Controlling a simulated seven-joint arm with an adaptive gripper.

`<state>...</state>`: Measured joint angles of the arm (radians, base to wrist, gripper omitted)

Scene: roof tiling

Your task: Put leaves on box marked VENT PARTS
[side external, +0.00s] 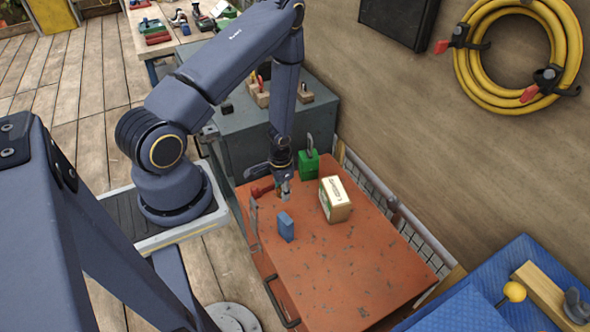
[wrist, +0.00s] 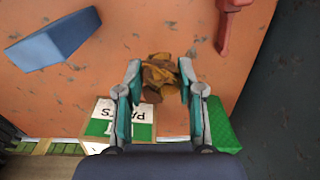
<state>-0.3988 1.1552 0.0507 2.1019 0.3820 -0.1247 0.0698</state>
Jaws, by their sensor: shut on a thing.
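A clump of brown, dry leaves (wrist: 160,74) is between the fingertips of my gripper (wrist: 161,76) in the wrist view. The fingers are closed on it. In the side view my gripper (side external: 285,189) points down over the orange tabletop, and the leaves are too small to make out there. The cream box (side external: 337,199) stands on the tabletop just to the right of my gripper. In the wrist view its white and green label (wrist: 106,118) reads PARTS, and the rest is partly hidden behind a finger.
The orange tabletop (side external: 350,265) is clear towards the front. A blue block (side external: 286,227) stands in front of my gripper, a green object (side external: 308,166) behind it, and a red tool (side external: 262,190) to its left. A wire rack (side external: 410,232) runs along the right edge.

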